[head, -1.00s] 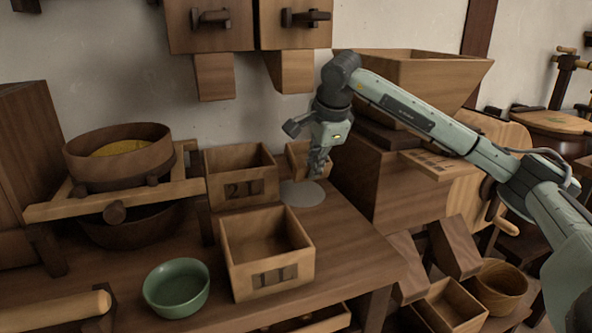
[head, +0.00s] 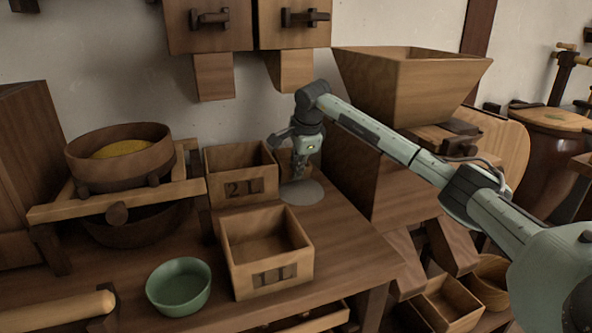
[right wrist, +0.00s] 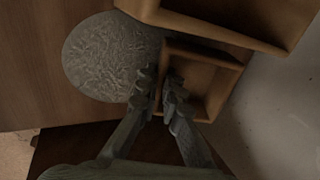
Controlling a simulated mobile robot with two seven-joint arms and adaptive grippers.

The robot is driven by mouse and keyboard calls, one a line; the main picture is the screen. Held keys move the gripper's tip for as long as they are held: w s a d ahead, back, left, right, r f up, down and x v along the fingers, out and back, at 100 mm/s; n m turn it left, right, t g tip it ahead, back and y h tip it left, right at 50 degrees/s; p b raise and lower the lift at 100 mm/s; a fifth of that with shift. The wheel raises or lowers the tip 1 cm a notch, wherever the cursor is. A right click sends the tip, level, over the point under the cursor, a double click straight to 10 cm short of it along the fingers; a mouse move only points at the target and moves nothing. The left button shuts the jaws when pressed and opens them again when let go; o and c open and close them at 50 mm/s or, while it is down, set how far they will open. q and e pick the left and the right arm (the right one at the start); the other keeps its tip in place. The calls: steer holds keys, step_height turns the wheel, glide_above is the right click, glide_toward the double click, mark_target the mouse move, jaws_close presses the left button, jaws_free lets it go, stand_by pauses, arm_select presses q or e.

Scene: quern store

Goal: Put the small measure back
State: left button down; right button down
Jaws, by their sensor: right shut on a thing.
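The small measure is a small open wooden box (head: 284,158), just right of the box marked 21, at the back of the table. My right gripper (head: 297,174) points down in front of it and hides much of it. In the right wrist view the small measure (right wrist: 208,78) shows from above, with the gripper (right wrist: 161,98) shut on its near wall. It looks empty. Beside it is a round grey textured disc (right wrist: 110,57), which also shows on the table in the head view (head: 304,194). I cannot tell whether the measure touches the table. My left gripper is out of view.
The box marked 21 (head: 240,187) stands close on the left. The box marked 11 (head: 267,277) and a green bowl (head: 178,287) stand in front. A large wooden hopper (head: 410,85) rises on the right. Bare table (head: 350,245) lies right of box 11.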

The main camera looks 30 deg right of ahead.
steer(key=shift+w+f, duration=0.1)
steer(key=shift+f, duration=0.15)
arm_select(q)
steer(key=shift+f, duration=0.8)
arm_select(e)
steer(key=c, duration=1.7)
jaws_free()
